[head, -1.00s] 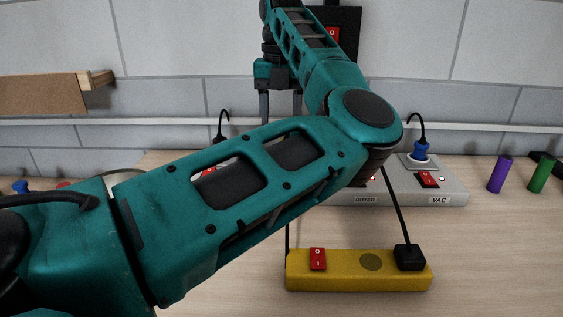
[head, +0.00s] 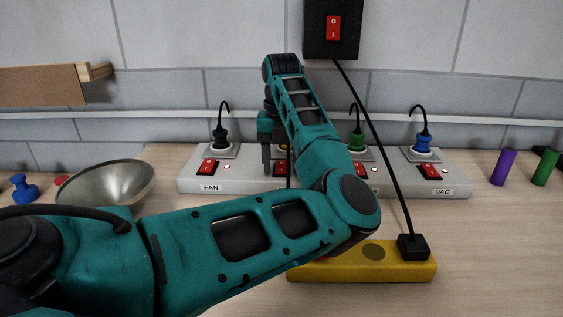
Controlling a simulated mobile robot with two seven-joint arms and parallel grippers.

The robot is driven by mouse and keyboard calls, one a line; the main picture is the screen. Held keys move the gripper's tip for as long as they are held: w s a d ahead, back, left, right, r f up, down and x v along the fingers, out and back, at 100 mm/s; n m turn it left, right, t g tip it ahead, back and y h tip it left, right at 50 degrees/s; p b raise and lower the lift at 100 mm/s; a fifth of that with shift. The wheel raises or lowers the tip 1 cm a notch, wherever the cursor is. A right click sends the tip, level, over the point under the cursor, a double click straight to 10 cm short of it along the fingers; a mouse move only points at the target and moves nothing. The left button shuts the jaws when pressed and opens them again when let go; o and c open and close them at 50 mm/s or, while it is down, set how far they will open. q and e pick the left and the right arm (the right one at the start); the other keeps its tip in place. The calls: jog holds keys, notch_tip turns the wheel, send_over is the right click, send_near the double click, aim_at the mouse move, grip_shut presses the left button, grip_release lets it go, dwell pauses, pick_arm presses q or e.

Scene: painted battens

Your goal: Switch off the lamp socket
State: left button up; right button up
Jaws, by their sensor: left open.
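A pale grey socket strip (head: 240,186) lies along the back of the bench, with a red rocker switch beside each visible socket. Its left socket is labelled FAN (head: 210,187) and its right one VAC (head: 442,191). The second socket from the left is mostly hidden behind my left arm; a bit of orange-yellow shows there, and no lamp label or switch can be read. My left gripper (head: 277,160) is open, fingers pointing down, in front of that hidden part. Its right finger is partly covered by my arm, and I cannot tell whether it touches anything. My right gripper is out of view.
A yellow strip (head: 345,273) with a black plug (head: 412,247) lies in front. A black wall box (head: 347,45) with a red switch hangs above. A metal bowl (head: 107,182) stands left; purple (head: 503,167) and green (head: 545,167) cylinders stand right.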

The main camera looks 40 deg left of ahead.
pick_arm(q)
grip_shut()
jog(key=shift+w+a+r+g+h+p, duration=0.15)
jog(key=shift+r+g+h+p, duration=0.3)
jog(key=shift+p, duration=0.75)
jog(key=shift+g+p, duration=0.25)
jog(key=shift+p, duration=0.15)
jog(key=shift+w+a+f+g+h+p, duration=0.15)
jog(key=shift+g+h+p, duration=0.2)
jog(key=shift+p, duration=0.2)
jog(key=shift+f, duration=0.15)
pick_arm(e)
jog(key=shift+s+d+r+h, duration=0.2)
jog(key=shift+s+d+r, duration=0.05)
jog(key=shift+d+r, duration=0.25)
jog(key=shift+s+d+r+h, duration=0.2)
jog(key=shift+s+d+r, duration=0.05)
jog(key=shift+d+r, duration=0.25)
pick_arm(q)
grip_release()
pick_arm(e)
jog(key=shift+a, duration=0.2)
